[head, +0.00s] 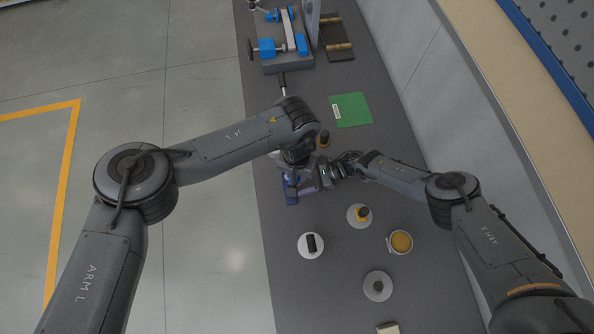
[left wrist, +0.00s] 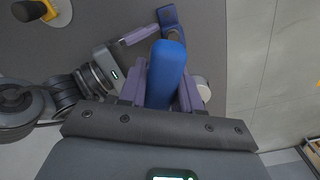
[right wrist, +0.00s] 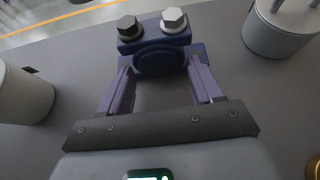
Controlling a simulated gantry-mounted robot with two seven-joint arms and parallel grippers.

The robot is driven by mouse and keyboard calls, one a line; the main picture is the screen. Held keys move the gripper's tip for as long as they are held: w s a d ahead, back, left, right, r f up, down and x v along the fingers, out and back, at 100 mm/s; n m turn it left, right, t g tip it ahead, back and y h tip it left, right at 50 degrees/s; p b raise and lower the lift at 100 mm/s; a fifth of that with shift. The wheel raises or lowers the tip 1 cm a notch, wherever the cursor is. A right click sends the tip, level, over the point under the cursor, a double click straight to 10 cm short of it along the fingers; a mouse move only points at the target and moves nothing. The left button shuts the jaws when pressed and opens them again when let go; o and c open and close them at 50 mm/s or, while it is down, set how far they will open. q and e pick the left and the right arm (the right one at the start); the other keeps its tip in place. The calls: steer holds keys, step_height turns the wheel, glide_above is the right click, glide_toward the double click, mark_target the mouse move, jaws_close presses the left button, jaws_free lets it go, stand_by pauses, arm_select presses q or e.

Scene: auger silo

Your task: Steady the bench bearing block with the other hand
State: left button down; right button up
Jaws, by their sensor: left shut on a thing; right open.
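The bearing block (right wrist: 160,60) is dark blue with two hex bolts on top, one silver and one dark. My left gripper (left wrist: 162,90) is shut on a blue rounded handle (left wrist: 168,65), close to the block. The block's blue end (left wrist: 168,16) shows beyond the handle. In the head view my arms hide much of the block and the handle.
Several round pale holders stand at the front, one with a black cylinder (head: 311,244), one with a yellow-black piece (head: 359,215). A yellow-filled dish (head: 400,241) is at right. A green sheet (head: 351,109) and a blue-jawed fixture (head: 286,52) lie farther back.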

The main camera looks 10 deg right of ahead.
steer(key=shift+s+x, duration=0.2)
steer(key=shift+x, duration=0.85)
steer(key=c, duration=0.4)
steer(key=shift+c, duration=0.2)
steer(key=o, duration=0.5)
steer(key=c, duration=0.6)
steer(key=shift+c, duration=0.2)
